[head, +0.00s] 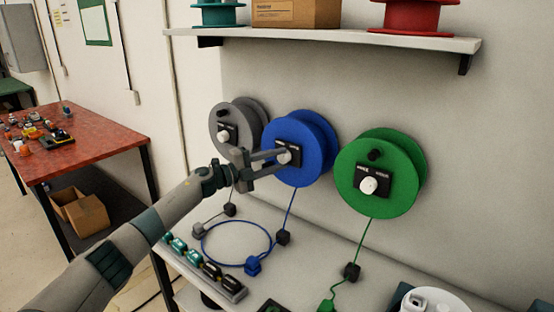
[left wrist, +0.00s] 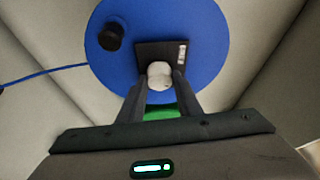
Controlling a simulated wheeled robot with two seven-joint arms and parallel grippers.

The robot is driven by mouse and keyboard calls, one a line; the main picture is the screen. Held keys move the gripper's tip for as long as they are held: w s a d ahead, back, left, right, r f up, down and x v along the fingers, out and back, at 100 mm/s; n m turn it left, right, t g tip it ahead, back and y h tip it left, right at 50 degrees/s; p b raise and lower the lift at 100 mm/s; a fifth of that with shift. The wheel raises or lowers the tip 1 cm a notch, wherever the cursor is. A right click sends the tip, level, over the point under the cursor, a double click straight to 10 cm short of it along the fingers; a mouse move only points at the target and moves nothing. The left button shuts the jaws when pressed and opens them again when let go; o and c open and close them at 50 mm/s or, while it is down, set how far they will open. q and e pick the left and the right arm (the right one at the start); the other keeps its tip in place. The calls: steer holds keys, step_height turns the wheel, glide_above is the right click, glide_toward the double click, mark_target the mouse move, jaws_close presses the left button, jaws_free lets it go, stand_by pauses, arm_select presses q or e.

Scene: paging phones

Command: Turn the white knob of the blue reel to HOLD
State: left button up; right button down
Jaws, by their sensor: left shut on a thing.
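The blue reel (head: 316,148) is mounted on the wall between a grey and a green reel. Its white knob (head: 284,158) sits on a black label plate (head: 294,152). My left gripper (head: 280,162) reaches it from the left, with its fingers on either side of the knob. In the left wrist view the blue reel (left wrist: 205,40) fills the upper middle, and the white knob (left wrist: 159,72) is between the fingertips, which are shut on it. The plate's lettering (left wrist: 182,53) is too small to read. My right gripper is not in view.
The grey reel (head: 226,124) and green reel (head: 372,198) flank the blue one closely. A shelf (head: 330,40) with spools and a box is above. Below, the bench (head: 308,250) holds a blue cable loop (head: 203,240) and a row of connectors (head: 212,272). A red table (head: 95,145) stands left.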

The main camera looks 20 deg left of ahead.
arm_select(q)
steer(key=shift+m, duration=0.5)
steer(key=o, duration=1)
steer(key=shift+o, duration=0.2)
steer(key=shift+s+a, duration=0.1)
